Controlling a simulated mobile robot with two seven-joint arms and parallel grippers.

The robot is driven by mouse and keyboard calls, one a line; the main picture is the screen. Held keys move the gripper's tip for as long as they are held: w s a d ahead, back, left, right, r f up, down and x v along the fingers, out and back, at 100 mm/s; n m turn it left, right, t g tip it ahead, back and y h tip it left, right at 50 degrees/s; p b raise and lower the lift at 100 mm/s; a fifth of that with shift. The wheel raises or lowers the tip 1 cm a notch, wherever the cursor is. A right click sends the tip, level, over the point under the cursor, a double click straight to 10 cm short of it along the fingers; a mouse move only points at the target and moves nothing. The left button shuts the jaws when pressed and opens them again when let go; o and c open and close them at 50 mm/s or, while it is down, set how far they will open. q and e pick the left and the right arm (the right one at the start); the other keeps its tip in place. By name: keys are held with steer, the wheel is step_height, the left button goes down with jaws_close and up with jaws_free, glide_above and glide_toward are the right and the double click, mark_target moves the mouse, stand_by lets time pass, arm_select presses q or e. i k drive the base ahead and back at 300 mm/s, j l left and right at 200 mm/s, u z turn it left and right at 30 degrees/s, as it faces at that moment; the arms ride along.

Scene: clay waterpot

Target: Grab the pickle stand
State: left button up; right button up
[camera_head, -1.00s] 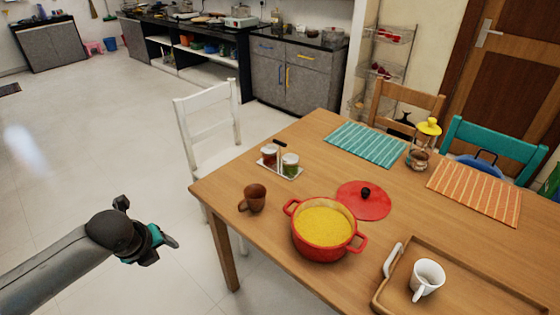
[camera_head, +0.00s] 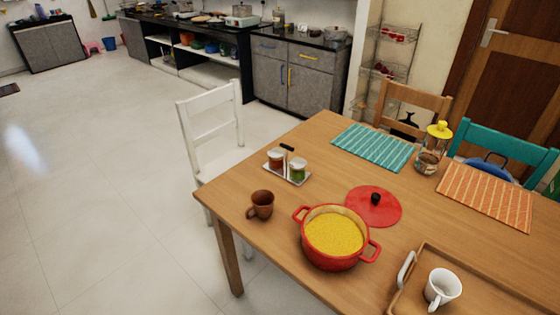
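The pickle stand (camera_head: 289,166) is on the wooden table near its left edge. It is a small pale tray with a dark upright handle and two jars, one with red contents (camera_head: 276,160) and one with green contents (camera_head: 298,168). Neither of my grippers is in the head view.
A brown cup (camera_head: 260,205) and a red pot of yellow food (camera_head: 334,237) stand in front of the stand. A red lid (camera_head: 373,206), teal placemat (camera_head: 373,147) and wooden tray (camera_head: 408,297) share the table. A white chair (camera_head: 211,131) stands close behind the table's left edge.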

mark_target(294, 172)
steer(key=i+j+z, duration=0.1)
steer(key=i+j, duration=0.5)
steer(key=j, duration=0.25)
steer(key=i+j+z, duration=0.15)
steer(key=i+j, duration=0.15)
steer(key=j, duration=0.15)
